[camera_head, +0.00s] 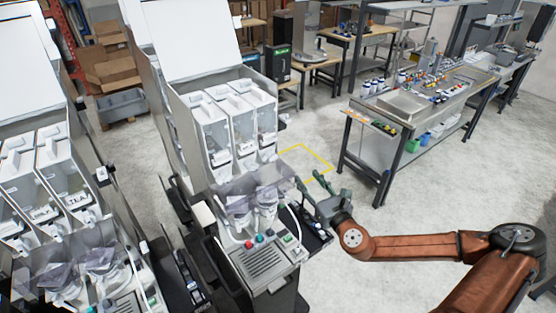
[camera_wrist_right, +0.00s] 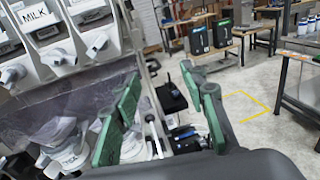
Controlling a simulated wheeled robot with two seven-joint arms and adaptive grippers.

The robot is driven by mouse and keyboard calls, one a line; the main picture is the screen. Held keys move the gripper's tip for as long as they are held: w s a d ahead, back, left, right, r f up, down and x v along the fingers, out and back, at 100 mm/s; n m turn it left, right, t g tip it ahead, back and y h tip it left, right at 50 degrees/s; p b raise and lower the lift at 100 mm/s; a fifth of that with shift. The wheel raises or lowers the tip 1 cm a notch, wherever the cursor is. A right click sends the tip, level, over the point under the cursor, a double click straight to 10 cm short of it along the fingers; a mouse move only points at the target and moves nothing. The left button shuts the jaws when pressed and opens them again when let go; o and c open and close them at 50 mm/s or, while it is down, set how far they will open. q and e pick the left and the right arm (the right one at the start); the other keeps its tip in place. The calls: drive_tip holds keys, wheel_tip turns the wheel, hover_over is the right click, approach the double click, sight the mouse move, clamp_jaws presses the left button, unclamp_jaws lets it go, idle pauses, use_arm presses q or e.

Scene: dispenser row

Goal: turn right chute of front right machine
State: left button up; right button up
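The right-hand dispenser machine (camera_head: 184,110) stands at the centre of the head view, with three clear-fronted canisters side by side. Its right canister (camera_head: 264,119) is nearest my right arm. In the wrist view, white chutes hang under the canisters at upper left; the rightmost visible chute (camera_wrist_right: 97,43) points down and sideways. My right gripper (camera_head: 312,187) is just right of the machine's front, beside its clear splash cover. My left gripper is in neither view.
The clear cover (camera_head: 272,174) and the button panel (camera_head: 262,238) jut out from the machine's front. A second dispenser machine (camera_head: 28,85) stands to the left. A metal workbench (camera_head: 405,103) stands at the back right. The floor (camera_head: 400,215) between is clear.

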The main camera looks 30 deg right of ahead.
sight(275, 159)
drive_tip(key=a+r+n+y, duration=0.4)
drive_tip(key=a+r+n, duration=0.15)
drive_tip(key=n, duration=0.25)
drive_tip(key=w+b, duration=0.1)
drive_tip(key=w+a, duration=0.1)
drive_tip(key=w, duration=0.1)
drive_tip(key=w+b, duration=0.1)
drive_tip(key=w, duration=0.1)
drive_tip(key=shift+w+a+f+b, duration=0.15)
drive_tip(key=shift+w+f+b, duration=0.1)
drive_tip(key=shift+b, duration=0.1)
drive_tip(key=shift+w, duration=1.15)
drive_tip(key=shift+c, duration=0.2)
clamp_jaws()
